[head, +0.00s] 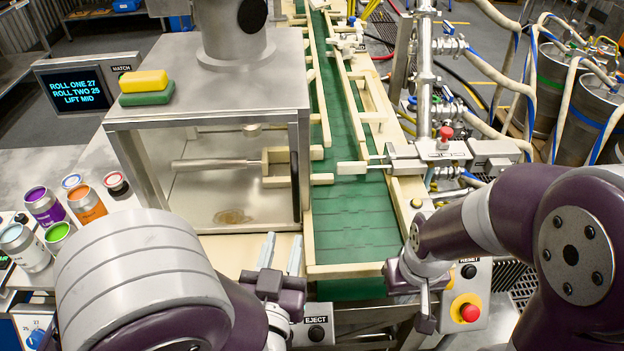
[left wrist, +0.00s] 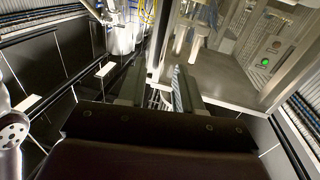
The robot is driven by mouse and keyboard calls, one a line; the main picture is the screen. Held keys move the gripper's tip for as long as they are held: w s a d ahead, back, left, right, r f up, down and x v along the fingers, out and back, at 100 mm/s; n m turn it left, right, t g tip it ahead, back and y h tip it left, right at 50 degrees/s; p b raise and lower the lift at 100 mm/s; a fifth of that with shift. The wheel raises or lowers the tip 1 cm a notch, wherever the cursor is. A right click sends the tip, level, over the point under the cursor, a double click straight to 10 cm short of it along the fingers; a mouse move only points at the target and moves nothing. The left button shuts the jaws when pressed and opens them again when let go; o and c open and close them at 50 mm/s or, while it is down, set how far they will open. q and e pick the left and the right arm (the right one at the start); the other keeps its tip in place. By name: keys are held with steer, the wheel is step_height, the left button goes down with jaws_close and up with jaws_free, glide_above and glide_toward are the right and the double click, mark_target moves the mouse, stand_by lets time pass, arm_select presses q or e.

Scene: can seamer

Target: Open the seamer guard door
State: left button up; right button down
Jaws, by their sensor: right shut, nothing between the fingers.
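The seamer (head: 215,80) is a steel box with a flat top at the left centre of the head view. Its front looks clear between the steel posts, and a rod and cream guides show inside. My left gripper (head: 281,252) is in front of the seamer's lower right corner, fingers pointing away from me, open and apart. The left wrist view shows its two fingers (left wrist: 157,86) with a gap and nothing clearly held. My right gripper (head: 425,308) is shut and empty, beside the RESET panel.
A green conveyor (head: 350,225) with cream rails runs right of the seamer. Several paint-coloured cans (head: 87,203) stand at left. Yellow and green sponges (head: 147,88) lie on the seamer. A red stop button (head: 469,312) is near my right gripper; pipes and steel tanks stand beyond.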

mark_target(295, 197)
arm_select(q)
steer(key=w+p, duration=0.1)
steer(key=w, duration=0.3)
steer(key=w+d, duration=0.1)
steer(key=w, duration=0.2)
steer(key=w+d+p, duration=0.1)
steer(key=w, duration=0.3)
steer(key=shift+w+d+p, duration=0.1)
steer(key=shift+w+p, duration=0.2)
steer(key=shift+w+d, duration=0.15)
steer(key=shift+w, duration=0.2)
jaws_close()
